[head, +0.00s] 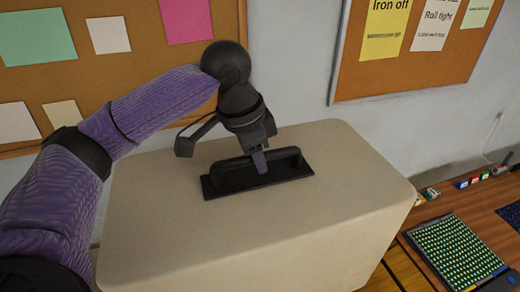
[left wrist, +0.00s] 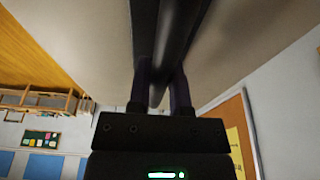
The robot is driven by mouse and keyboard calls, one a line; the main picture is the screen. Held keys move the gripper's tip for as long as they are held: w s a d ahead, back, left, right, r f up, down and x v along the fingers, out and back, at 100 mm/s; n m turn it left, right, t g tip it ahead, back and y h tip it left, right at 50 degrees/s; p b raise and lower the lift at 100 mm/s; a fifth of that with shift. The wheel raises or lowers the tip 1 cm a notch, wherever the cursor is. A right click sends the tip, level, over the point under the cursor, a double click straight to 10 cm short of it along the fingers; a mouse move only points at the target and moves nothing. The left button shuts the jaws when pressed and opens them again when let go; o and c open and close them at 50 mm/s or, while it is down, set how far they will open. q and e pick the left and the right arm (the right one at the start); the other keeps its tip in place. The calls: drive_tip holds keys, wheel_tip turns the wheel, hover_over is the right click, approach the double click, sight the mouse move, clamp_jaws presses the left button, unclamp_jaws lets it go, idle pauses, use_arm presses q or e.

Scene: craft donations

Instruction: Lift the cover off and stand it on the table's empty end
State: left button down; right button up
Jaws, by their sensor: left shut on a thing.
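The cover (head: 260,240) is a large beige box shape with rounded edges, filling the lower middle of the head view. A black bar handle (head: 288,160) on a dark plate is fixed to its top. My left gripper (head: 259,162) reaches down from above and is shut on the handle's bar. In the left wrist view the handle (left wrist: 178,30) runs between the two fingers (left wrist: 162,85), with the cover's pale surface (left wrist: 240,40) behind it. The cover's lower edge is out of view, so I cannot tell whether it rests on something. My right gripper is not in view.
A wooden table (head: 480,215) at the right holds a green dotted board (head: 456,250) and several small coloured things along its back. A wall with cork boards (head: 405,75) stands close behind the cover.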

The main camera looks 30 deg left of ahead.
sight(253, 180)
use_arm(q)
drive_tip(key=shift+s+a+f, duration=0.1)
drive_tip(key=shift+f, duration=0.35)
idle(0.7)
drive_tip(key=shift+f+b, duration=1.25)
drive_tip(key=shift+f, duration=2.25)
